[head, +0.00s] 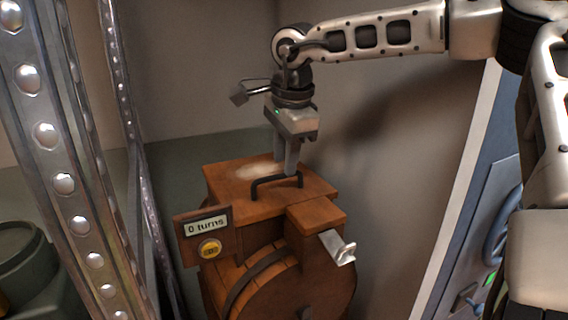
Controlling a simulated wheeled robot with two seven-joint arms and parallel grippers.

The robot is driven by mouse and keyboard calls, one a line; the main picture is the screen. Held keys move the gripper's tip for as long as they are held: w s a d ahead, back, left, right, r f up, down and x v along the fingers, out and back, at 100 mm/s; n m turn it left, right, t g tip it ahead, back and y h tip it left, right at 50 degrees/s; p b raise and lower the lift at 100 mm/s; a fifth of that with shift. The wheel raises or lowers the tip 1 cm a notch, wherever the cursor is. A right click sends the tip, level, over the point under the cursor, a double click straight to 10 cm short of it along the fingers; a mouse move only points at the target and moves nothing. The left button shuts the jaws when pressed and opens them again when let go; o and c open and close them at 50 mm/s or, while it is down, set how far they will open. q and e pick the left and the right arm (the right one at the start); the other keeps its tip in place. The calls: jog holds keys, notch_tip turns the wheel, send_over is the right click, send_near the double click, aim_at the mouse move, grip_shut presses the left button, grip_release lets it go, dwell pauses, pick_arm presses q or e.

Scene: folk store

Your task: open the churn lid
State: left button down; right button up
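The wooden churn (295,285) stands on the floor in the middle of the head view. Its flat orange-brown lid (225,177) lies on top and looks closed. A dark bar handle (262,181) stands up from the lid. My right gripper (287,170) points down over the lid, with its fingertips at the right part of the handle. Its two fingers look close together from this angle, and I cannot tell whether they grip the bar. My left gripper is not in view.
A small sign (205,226) reading "0 turns" with a yellow button is on the churn's left side. A wall is close behind. A blue door (485,215) is at the right.

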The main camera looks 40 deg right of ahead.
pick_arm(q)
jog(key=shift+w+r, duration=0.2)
pick_arm(e)
jog(key=shift+w+d+f, duration=0.1)
jog(key=shift+w+f, duration=0.05)
jog(key=shift+f, duration=0.45)
jog(key=shift+w+f, duration=0.1)
jog(key=shift+f, duration=0.45)
grip_shut()
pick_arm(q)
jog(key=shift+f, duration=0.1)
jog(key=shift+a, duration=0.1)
pick_arm(e)
jog(key=shift+r, duration=0.15)
